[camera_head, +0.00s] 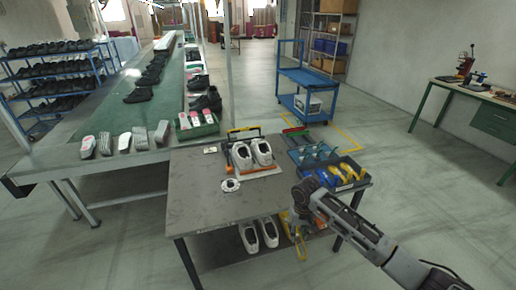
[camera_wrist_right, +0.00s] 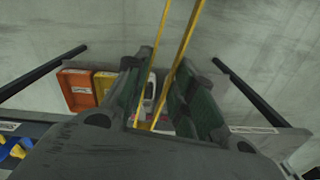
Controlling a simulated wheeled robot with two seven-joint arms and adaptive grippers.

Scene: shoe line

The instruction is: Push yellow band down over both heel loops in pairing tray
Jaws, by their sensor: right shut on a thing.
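A pair of white shoes (camera_head: 251,155) stands side by side in the pairing tray (camera_head: 262,173) on the grey table; their heel loops are too small to make out. My right gripper (camera_head: 298,224) is low at the table's front right edge, to the right of and nearer than the tray, apart from the shoes. It is shut on the yellow band (camera_head: 300,247). In the right wrist view, the yellow band (camera_wrist_right: 188,45) shows as two long strands running out between the dark green fingers of the right gripper (camera_wrist_right: 155,95). My left gripper is not in view.
Another white pair (camera_head: 259,235) sits on the lower shelf. The table's left front (camera_head: 195,210) is clear.

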